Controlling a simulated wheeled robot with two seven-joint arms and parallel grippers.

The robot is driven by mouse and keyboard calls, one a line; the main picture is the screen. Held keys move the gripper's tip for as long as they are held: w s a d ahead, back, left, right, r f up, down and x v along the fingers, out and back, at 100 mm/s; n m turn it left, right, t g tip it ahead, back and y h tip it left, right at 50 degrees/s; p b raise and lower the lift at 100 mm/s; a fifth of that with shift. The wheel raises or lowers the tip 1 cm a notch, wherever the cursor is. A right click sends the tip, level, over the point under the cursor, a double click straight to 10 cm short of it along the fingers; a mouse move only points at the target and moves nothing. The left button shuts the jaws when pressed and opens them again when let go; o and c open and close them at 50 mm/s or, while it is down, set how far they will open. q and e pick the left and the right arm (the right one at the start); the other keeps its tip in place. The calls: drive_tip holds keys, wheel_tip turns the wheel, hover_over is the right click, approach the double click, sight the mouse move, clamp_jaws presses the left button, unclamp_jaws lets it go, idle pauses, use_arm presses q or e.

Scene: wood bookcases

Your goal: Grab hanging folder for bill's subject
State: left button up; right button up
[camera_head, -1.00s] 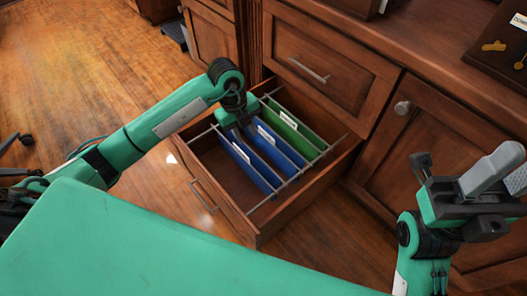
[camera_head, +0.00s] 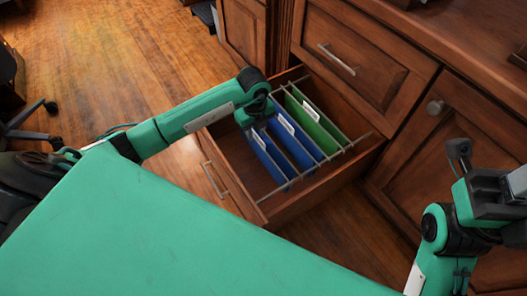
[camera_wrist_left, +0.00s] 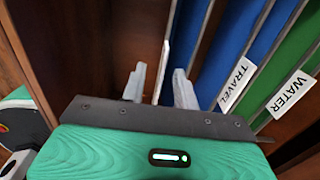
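An open drawer (camera_head: 308,203) holds two blue folders (camera_head: 268,158) and a green folder (camera_head: 318,128), hung on metal rails. In the left wrist view, a white label reading WATER (camera_wrist_left: 290,94) is by the green folder (camera_wrist_left: 282,72), and a label reading TRAVEL (camera_wrist_left: 234,84) is by a blue one. My left gripper (camera_wrist_left: 160,86) points down into the drawer, left of these labels. Its two fingers stand apart, with a thin pale edge showing between them; I cannot tell if they touch it. My right gripper (camera_head: 510,190) is at the right edge, partly cut off.
Wood cabinet fronts (camera_head: 365,52) with handles stand behind and right of the drawer. The drawer's left wall is close to my left gripper. The wood floor (camera_head: 110,65) is open at left, with a chair base (camera_head: 35,125) at the far left.

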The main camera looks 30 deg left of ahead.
sight(258, 142)
use_arm(q)
drive_tip(key=f+b, duration=0.1)
drive_tip(key=f, duration=0.1)
drive_tip(key=d+f+b, duration=0.1)
drive_tip(key=f, duration=0.1)
drive_tip(key=shift+s+f, duration=0.1)
drive_tip(key=shift+f, duration=0.05)
drive_tip(key=shift+c, duration=0.2)
clamp_jaws()
